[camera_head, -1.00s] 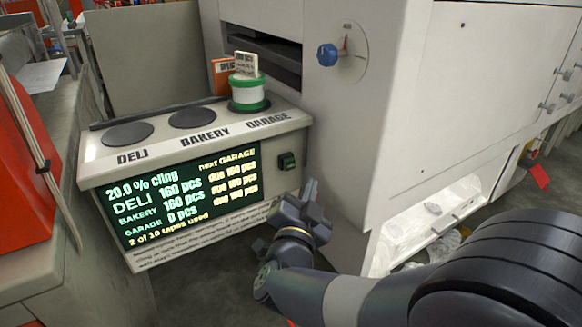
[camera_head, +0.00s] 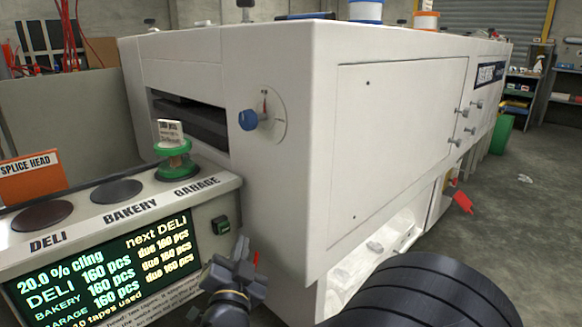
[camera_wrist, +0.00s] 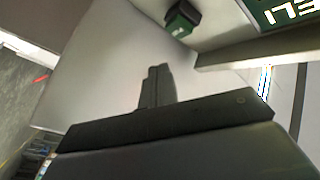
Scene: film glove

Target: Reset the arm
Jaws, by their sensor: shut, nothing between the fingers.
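My gripper (camera_head: 240,248) is in the lower middle of the head view, in front of the large white machine and to the right of the display console. It is shut and empty. Its closed fingers also show in the wrist view (camera_wrist: 157,80), pointing towards a pale panel. My dark arm fills the bottom right of the head view.
The console (camera_head: 228,186) has pads marked DELI, BAKERY and GARAGE; a green spool (camera_head: 174,164) with a tag stands on GARAGE. Its screen (camera_head: 110,270) reads "next DELI". The white machine (camera_head: 400,140) has a blue knob (camera_head: 248,119). Open floor (camera_head: 525,215) lies right.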

